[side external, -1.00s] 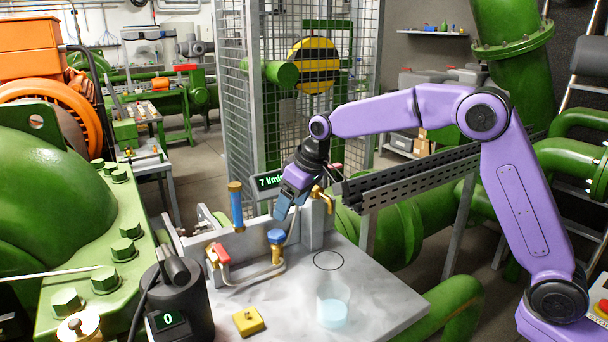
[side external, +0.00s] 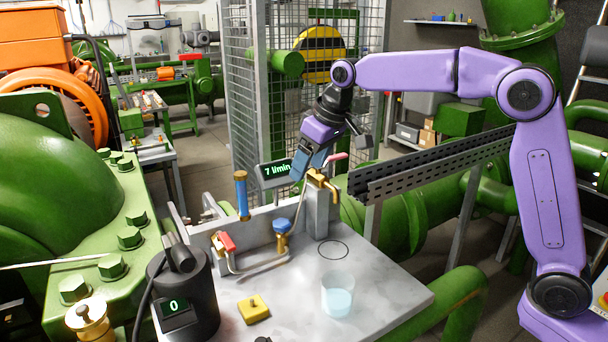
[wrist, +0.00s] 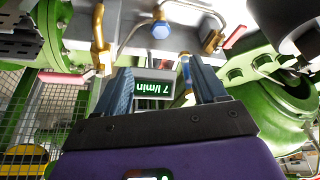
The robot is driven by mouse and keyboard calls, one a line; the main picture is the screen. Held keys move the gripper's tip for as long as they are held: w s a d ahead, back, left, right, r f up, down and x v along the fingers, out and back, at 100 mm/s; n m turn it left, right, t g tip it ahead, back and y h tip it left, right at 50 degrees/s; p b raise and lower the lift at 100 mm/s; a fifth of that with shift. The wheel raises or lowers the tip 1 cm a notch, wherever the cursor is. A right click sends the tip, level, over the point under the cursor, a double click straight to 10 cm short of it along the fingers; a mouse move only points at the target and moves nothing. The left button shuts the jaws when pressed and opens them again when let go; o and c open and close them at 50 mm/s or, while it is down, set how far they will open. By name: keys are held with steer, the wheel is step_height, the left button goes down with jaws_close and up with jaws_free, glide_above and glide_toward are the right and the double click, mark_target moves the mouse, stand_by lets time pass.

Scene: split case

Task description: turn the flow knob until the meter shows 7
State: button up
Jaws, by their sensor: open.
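The blue knob (side external: 282,225), which looks like the flow knob, sits on a brass valve at the back of the bench. It also shows in the wrist view (wrist: 160,30), ahead of my fingertips. The meter (side external: 276,172) reads "7 l/min"; its display appears upside down in the wrist view (wrist: 154,90). My gripper (side external: 298,176) is above the knob and apart from it, close to the meter in the side view. Its two fingers (wrist: 161,74) are spread with nothing held between them.
A brass tap with a pink lever (side external: 334,158) stands right of the knob. A beaker of pale blue liquid (side external: 338,298), a yellow block (side external: 254,309) and a black device reading 0 (side external: 174,305) are in front.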

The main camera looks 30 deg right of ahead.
steer(key=a+m+h, duration=0.1)
steer(key=a+m, duration=0.2)
steer(key=m+h, duration=0.1)
steer(key=m, duration=0.2)
glide_toward(283, 223)
steer(key=shift+t, duration=0.3)
steer(key=x, duration=0.8)
steer(key=shift+f, duration=0.2)
steer(key=shift+n, duration=0.3)
steer(key=c, duration=1.1)
